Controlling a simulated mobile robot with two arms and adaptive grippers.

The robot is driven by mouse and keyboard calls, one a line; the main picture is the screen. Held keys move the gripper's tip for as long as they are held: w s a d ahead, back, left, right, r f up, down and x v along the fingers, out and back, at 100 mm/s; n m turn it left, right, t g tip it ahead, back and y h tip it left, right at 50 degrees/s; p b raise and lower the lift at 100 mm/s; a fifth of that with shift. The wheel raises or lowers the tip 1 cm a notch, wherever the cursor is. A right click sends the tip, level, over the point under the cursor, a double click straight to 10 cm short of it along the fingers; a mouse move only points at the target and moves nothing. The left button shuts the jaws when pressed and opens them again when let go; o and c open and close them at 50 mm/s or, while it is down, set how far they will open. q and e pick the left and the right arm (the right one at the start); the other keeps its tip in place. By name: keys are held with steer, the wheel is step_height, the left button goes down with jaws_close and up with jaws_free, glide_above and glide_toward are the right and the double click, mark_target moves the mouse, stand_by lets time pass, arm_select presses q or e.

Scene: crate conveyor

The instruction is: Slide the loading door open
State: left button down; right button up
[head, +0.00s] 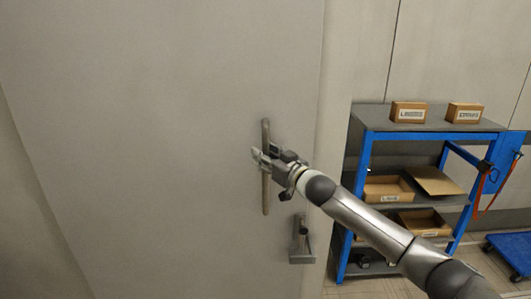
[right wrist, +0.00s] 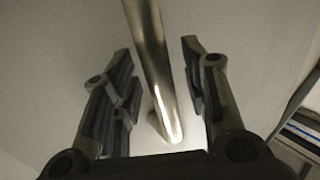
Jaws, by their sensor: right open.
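The loading door (head: 165,130) is a large pale grey panel that fills the left and middle of the head view. A long vertical bar handle (head: 265,190) stands near its right edge. My right gripper (head: 260,156) is at the handle's middle with its fingers open. In the right wrist view, the handle (right wrist: 150,60) runs between the two open fingers of the right gripper (right wrist: 160,85), with a gap on each side. A small grey latch or lock fitting (head: 302,245) sits below the handle. My left gripper is in neither view.
A blue-framed shelf (head: 365,165) with grey boards stands right of the door. Cardboard boxes (head: 408,112) and open cartons (head: 388,189) sit on it. A blue flat cart (head: 512,252) is on the floor at the far right.

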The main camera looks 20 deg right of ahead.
steer(key=shift+w, duration=0.15)
jaws_close()
steer(key=shift+a, duration=0.1)
stand_by(0.3)
